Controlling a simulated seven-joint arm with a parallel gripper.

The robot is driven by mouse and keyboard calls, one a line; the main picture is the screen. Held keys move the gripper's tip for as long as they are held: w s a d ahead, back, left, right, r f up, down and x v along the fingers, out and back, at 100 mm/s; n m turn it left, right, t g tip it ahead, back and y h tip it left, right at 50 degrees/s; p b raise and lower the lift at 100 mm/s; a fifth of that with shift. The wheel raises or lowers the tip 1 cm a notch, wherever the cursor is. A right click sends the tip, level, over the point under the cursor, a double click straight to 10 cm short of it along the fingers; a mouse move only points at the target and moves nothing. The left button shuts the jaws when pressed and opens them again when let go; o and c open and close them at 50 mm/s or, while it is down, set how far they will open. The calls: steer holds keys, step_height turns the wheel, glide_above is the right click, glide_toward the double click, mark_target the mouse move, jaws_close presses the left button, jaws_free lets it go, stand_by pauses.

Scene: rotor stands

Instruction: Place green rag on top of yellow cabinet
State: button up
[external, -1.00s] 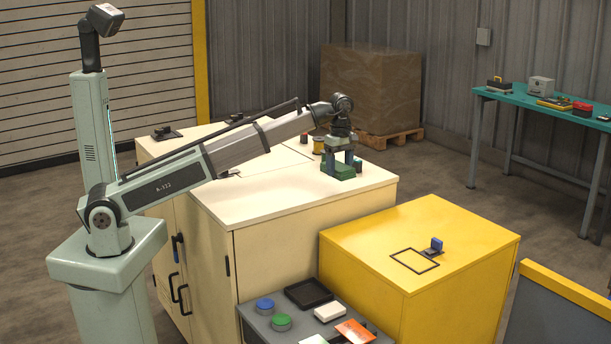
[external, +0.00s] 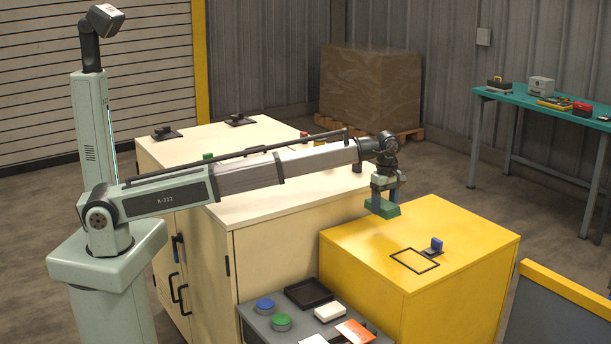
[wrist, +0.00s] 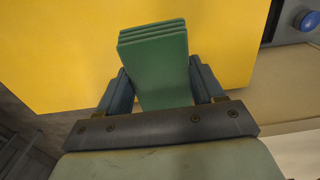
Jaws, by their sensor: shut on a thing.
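The green rag (external: 383,208) is a folded, layered block held in my gripper (external: 384,196). In the wrist view the rag (wrist: 160,62) sits between the two fingers of my gripper (wrist: 158,85), which are shut on it. The yellow cabinet (external: 460,235) stands at the right, beside the cream cabinet. The rag is in the air near the yellow cabinet's back left edge, and the yellow top (wrist: 60,45) fills much of the wrist view beneath it. A dark square outline (external: 414,260) is marked on the yellow top.
The cream cabinet (external: 240,205) is left of the yellow one. A grey stand (external: 262,325) in front carries blue and green buttons and a black tray (external: 309,294). Most of the yellow top is clear.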

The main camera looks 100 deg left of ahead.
mark_target(382, 232)
steer(key=shift+f, duration=3.45)
steer(key=shift+f, duration=0.15)
steer(key=o, duration=1)
steer(key=shift+o, duration=0.2)
step_height(382, 232, up, 12)
steer(key=shift+r, duration=0.15)
